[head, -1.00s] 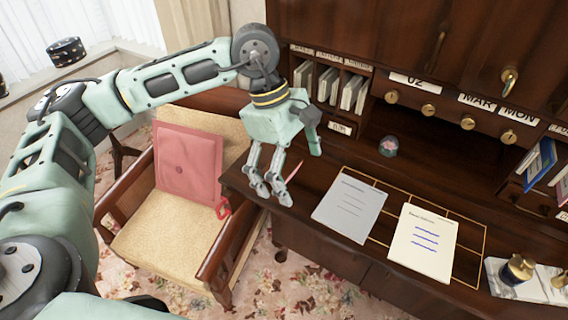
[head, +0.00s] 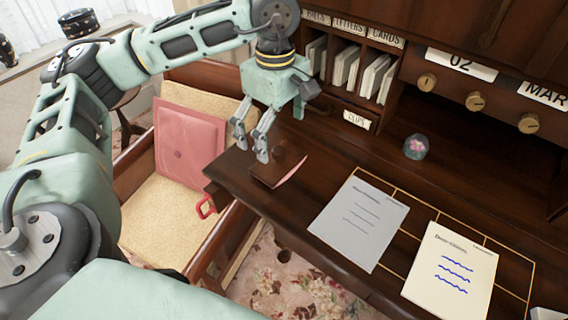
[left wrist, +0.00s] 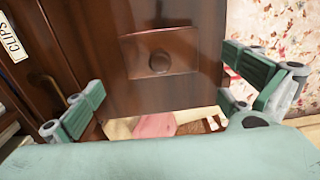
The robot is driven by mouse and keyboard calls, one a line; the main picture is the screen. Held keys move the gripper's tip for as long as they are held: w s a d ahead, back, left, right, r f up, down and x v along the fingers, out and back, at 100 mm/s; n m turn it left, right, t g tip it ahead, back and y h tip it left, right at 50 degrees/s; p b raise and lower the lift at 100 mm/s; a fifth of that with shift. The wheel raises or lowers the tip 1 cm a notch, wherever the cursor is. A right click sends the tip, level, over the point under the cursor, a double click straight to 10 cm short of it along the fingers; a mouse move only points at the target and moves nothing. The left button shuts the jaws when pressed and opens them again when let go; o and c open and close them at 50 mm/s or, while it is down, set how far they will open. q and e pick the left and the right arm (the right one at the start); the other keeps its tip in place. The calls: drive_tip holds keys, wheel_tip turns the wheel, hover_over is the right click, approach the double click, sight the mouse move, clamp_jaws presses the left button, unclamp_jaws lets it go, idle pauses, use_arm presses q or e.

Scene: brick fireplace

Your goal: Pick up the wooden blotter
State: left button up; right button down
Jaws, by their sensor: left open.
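The wooden blotter (head: 274,172) is dark brown with a round knob on top and a pinkish curved edge. It rests on the desk's left end. In the left wrist view the blotter (left wrist: 143,46) lies ahead, between the fingers' directions, its knob facing the camera. My left gripper (head: 251,148) is open and empty, just to the left of the blotter and pointing down. Its two spread fingers also show in the left wrist view (left wrist: 170,97). I cannot tell its exact height above the desk. My right gripper is not in view.
A grey sheet (head: 358,222) and a cream sheet (head: 452,272) lie on the desk to the right. A small glass paperweight (head: 416,147) stands behind them. Labelled pigeonholes (head: 352,60) rise behind my left gripper. An armchair with a pink cushion (head: 190,146) stands left of the desk.

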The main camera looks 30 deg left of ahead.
sight(278, 149)
use_arm(q)
drive_tip(key=shift+w+f, duration=0.1)
drive_tip(key=shift+f, duration=0.35)
drive_tip(key=shift+f+p, duration=0.35)
drive_tip(key=shift+f, duration=0.05)
drive_tip(key=shift+s+f+p, duration=0.4)
drive_tip(key=shift+f+p, duration=0.2)
drive_tip(key=shift+f, duration=0.15)
drive_tip(key=f, duration=0.1)
drive_tip(key=f+p, duration=0.1)
drive_tip(key=f, duration=0.1)
drive_tip(key=shift+w+d+f+p, duration=0.15)
drive_tip(key=shift+w+f+p, duration=0.15)
drive_tip(key=shift+f, duration=0.45)
drive_tip(key=shift+s, duration=0.1)
drive_tip(key=shift+c, duration=0.4)
